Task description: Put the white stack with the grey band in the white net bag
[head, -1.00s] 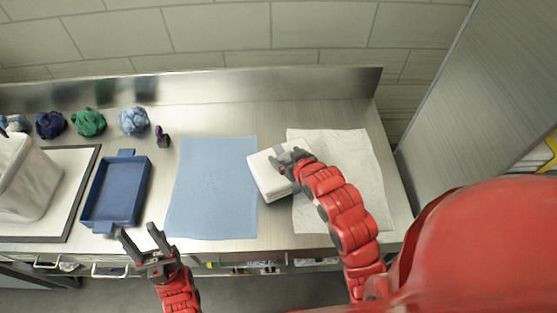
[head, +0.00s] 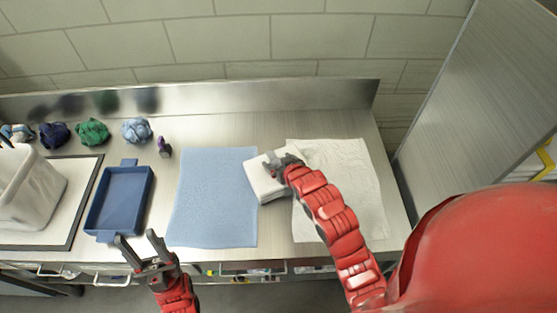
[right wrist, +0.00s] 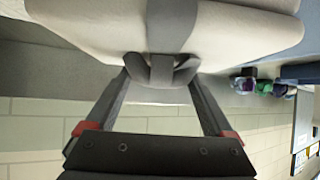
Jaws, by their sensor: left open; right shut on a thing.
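The white stack (head: 262,184) is at the right edge of the blue mat, slightly tilted. Its grey band shows in the right wrist view (right wrist: 170,25), with a grey knot-like part between my fingers. My right gripper (head: 279,163) is shut on the stack at this band; it also shows in the right wrist view (right wrist: 158,75). I cannot tell for sure whether the stack touches the counter. The white bag (head: 30,192) stands open-topped at the far left, partly cut off by the frame. My left gripper (head: 137,246) is open and empty near the counter's front edge.
A blue tray (head: 120,199) lies between the bag and the blue mat (head: 212,200). A white cloth (head: 345,190) lies at the right. Several coloured bundles (head: 93,132) and a small purple item (head: 164,147) line the back left. A metal backsplash (head: 230,97) closes the rear.

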